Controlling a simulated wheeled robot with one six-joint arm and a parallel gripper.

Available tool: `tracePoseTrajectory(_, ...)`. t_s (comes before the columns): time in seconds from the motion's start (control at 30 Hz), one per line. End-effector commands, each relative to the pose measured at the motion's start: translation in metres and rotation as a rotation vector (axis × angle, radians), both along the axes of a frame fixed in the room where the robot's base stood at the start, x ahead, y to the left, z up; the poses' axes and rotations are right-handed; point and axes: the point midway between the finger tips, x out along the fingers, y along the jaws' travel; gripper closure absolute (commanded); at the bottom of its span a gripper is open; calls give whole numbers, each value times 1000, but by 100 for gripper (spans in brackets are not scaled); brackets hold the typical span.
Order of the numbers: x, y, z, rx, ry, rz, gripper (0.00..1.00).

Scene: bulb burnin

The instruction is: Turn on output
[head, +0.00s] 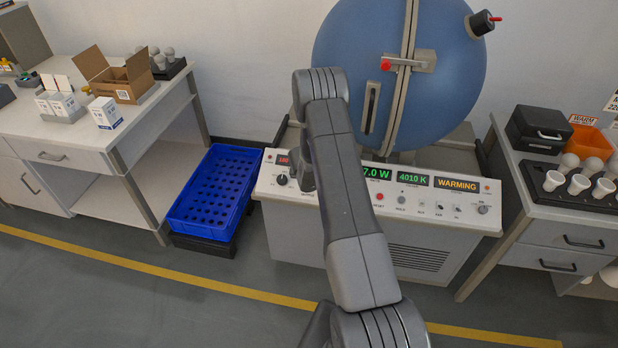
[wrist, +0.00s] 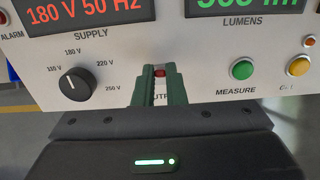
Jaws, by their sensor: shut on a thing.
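The output switch (wrist: 160,72) is a small red rocker on the white control panel. It shows in the wrist view between the tips of my green fingers. My gripper (wrist: 159,83) is shut on it, with one finger at each side. The label below, partly covered by the fingers, shows only letters of "OUTPUT". In the head view my arm hides the switch and the gripper's fingers. The control panel (head: 330,200) stands below the large blue sphere (head: 345,45).
The supply knob (wrist: 75,84) is left of my fingers, below a red "180 V 50 Hz" display (wrist: 85,20). The green measure button (wrist: 242,69) and a yellow button (wrist: 299,64) are to the right. A blue crate (head: 176,215) stands left of the panel.

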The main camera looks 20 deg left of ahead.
Motion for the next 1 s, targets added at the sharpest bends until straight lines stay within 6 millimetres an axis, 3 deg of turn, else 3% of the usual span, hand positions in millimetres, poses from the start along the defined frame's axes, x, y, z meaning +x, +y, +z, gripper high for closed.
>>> tracePoseTrajectory(0.2, 0, 0, 0, 1, 0, 0, 100)
tracePoseTrajectory(0.23, 0, 0, 0, 1, 0, 0, 87)
tracePoseTrajectory(0.33, 0, 0, 0, 0, 0, 0, 68)
tracePoseTrajectory(0.73, -2, 0, 4, 0, 0, 0, 67)
tracePoseTrajectory(1.0, -19, -4, 37, 2, -3, 0, 67)
